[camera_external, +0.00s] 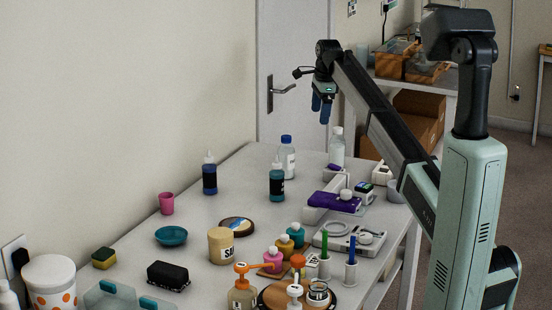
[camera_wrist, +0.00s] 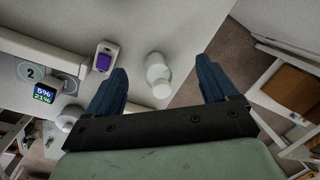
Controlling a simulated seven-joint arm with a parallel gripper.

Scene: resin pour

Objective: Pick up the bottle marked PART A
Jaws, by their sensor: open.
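No label reading PART A is legible in either view. Two dark bottles with pale nozzle tips stand on the table: a blue one (camera_external: 210,178) and a teal one (camera_external: 277,183). Behind them are a clear bottle with a blue cap (camera_external: 287,160) and a white bottle (camera_external: 337,150) near the far edge. My gripper (camera_external: 321,108) hangs above the far end of the table, fingers down, open and empty. In the wrist view, a whitish bottle (camera_wrist: 157,70) shows below and between the two spread fingers, apart from them.
A purple item (camera_external: 335,202), a small device with a display (camera_external: 364,189) and a scale-like device (camera_external: 340,238) stand to the right. The display also shows in the wrist view (camera_wrist: 45,93). Cups and small bottles crowd the near end. A door stands behind the table.

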